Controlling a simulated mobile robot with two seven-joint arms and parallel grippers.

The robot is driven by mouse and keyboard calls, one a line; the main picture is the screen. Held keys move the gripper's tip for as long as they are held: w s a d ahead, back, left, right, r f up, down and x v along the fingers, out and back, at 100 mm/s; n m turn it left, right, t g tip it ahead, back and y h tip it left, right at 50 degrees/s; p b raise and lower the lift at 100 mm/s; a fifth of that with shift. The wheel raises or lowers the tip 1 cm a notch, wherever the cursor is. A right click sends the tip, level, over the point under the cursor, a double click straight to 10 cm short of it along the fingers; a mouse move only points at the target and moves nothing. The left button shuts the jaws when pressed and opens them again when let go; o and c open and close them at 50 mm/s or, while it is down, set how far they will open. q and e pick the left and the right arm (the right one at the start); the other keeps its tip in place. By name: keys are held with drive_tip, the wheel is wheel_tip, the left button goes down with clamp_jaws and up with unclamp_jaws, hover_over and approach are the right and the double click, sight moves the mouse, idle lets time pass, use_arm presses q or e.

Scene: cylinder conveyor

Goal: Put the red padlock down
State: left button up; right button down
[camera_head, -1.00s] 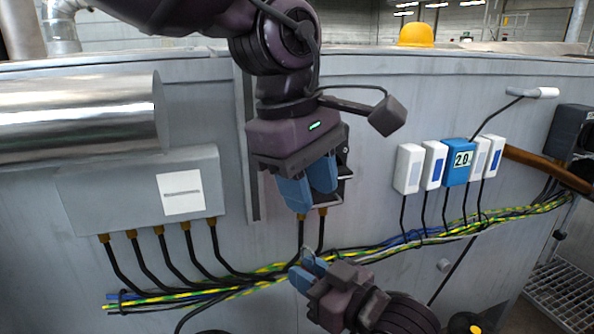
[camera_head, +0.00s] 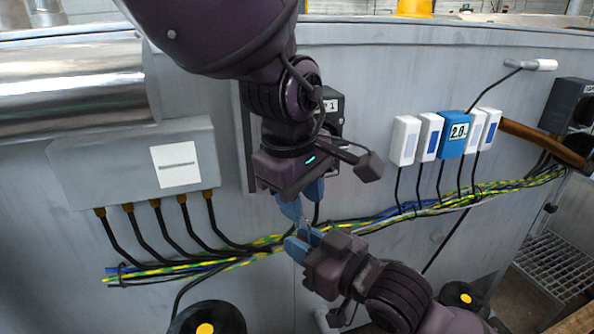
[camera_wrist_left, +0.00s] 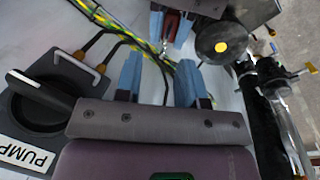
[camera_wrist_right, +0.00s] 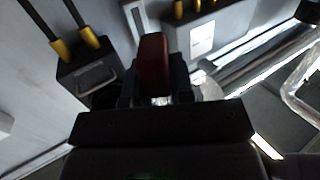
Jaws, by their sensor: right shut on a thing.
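The red padlock is held in my right gripper (camera_head: 303,242). Its red body (camera_wrist_right: 153,62) stands between the right fingers in the right wrist view. The left wrist view shows the body (camera_wrist_left: 172,25) between the blue right fingers, with its metal shackle (camera_wrist_left: 164,46) pointing toward my left gripper. My left gripper (camera_head: 303,198) is just above the right one in the head view. Its blue fingers (camera_wrist_left: 158,78) are apart with nothing between them. The pump switch box (camera_wrist_left: 45,100) is dark with a grey handle, beside the left gripper; the left arm partly hides it (camera_head: 331,105) in the head view.
A grey junction box (camera_head: 110,165) is on the wall at left. White and blue boxes (camera_head: 454,135) are at right. A cable bundle (camera_head: 400,220) runs behind the grippers. Black round parts with yellow centres (camera_head: 207,320) are at the bottom.

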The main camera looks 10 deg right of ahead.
use_arm(q)
drive_tip(key=shift+w+d+f, duration=0.1)
drive_tip(key=shift+f, duration=0.55)
drive_tip(key=shift+w+d+f, duration=0.1)
drive_tip(key=shift+f, duration=0.55)
clamp_jaws()
use_arm(e)
drive_tip(key=c, duration=0.9)
unclamp_jaws()
